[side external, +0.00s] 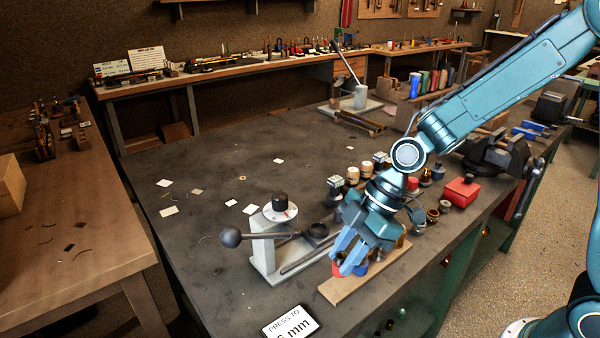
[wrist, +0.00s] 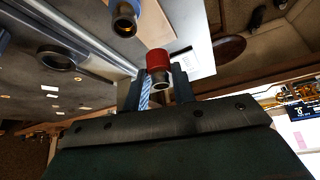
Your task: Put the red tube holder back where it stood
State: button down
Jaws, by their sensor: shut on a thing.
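The red tube holder (wrist: 158,61) shows in the wrist view as a short red cylinder with a darker metal end, between the two fingertips. My gripper (wrist: 158,88) is shut on it. In the side view a little of the red holder (side external: 338,268) shows beside the blue fingers of my gripper (side external: 350,266). They are low over the left part of a pale wooden board (side external: 341,291). The fingers hide most of the holder, and I cannot tell whether it touches the board.
A grey lever press (side external: 262,252) with a black ball handle stands left of the board. Several small pots and fittings stand behind my gripper, with a red box (side external: 461,191) to the right. A blue-rimmed holder (wrist: 124,20) shows in the wrist view.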

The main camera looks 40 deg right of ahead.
jog(key=shift+f, duration=1.8)
jog(key=shift+f, duration=0.15)
dwell(0.3)
jog(key=c, duration=0.7)
grip_release()
jog(key=shift+c, duration=0.2)
jog(key=shift+r, duration=3.45)
jog(key=shift+r, duration=0.1)
